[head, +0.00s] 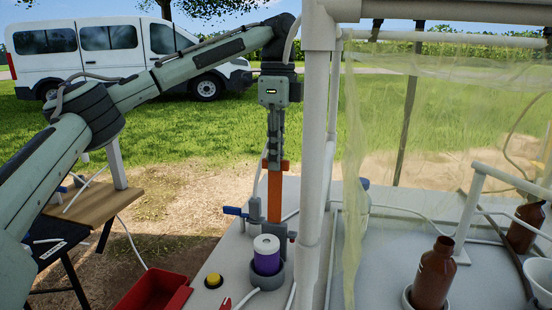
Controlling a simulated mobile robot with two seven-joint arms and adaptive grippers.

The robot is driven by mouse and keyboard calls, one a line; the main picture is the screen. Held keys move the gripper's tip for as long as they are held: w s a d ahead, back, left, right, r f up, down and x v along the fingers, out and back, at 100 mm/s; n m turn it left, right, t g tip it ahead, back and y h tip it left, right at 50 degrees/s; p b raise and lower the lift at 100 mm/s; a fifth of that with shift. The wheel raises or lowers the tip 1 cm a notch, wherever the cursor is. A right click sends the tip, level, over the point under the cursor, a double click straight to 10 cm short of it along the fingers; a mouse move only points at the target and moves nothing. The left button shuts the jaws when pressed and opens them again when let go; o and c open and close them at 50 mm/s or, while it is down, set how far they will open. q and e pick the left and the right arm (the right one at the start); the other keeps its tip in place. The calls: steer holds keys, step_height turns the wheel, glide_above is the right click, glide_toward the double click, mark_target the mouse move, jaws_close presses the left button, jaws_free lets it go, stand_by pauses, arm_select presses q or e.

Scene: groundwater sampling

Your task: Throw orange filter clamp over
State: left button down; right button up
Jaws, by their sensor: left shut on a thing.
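The orange filter clamp (275,195) shows as an upright orange bar with a short crosspiece at its top. It stands just behind a purple filter with a white top (266,262), which sits in a grey round holder. My left gripper (275,158) points straight down from above and is shut on the top of the clamp. The lower end of the clamp is partly hidden behind the filter and the grey fittings. My right gripper is not in view.
A blue-handled valve (233,211) is close left of the clamp. A white post (316,130) and a clear curtain (375,180) stand to the right. A yellow button (213,280), a red tray (155,291) and a brown bottle (433,275) are nearby.

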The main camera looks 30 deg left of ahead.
arm_select(q)
steer(key=shift+s+f, duration=0.1)
steer(key=s+d+f+t+b, duration=0.1)
steer(key=s+t+b, duration=0.1)
steer(key=s+b, duration=0.2)
steer(key=s, duration=0.2)
steer(key=shift+s+d+y, duration=0.3)
steer(key=shift+s+d, duration=0.1)
steer(key=shift+b, duration=0.3)
